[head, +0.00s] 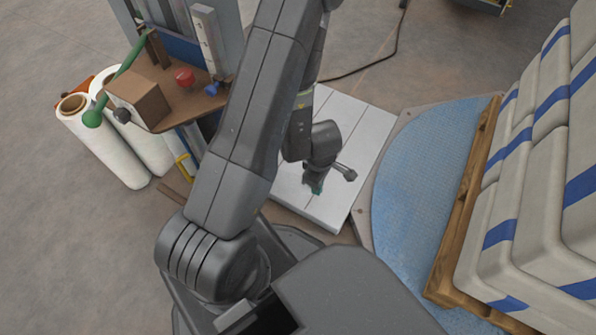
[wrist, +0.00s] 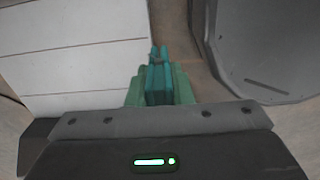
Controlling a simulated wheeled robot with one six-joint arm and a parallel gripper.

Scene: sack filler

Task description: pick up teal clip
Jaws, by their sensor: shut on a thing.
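The teal clip (wrist: 157,76) sits between the green fingers of my gripper (wrist: 158,88) in the wrist view, and its tip sticks out past them. My gripper is shut on it. In the head view my gripper (head: 316,188) points down over the near part of a white slatted platform (head: 335,207). Only a small bit of green-teal shows at its tip there, and the clip's outline is not clear. Whether the clip touches a surface below cannot be told.
A blue round turntable (head: 405,190) lies right of the platform, with a wooden pallet (head: 468,200) of stacked white sacks (head: 540,190) beyond. At left stand white rolls (head: 110,150) and a brown shelf (head: 175,80) with a box, a red knob and a green-handled lever.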

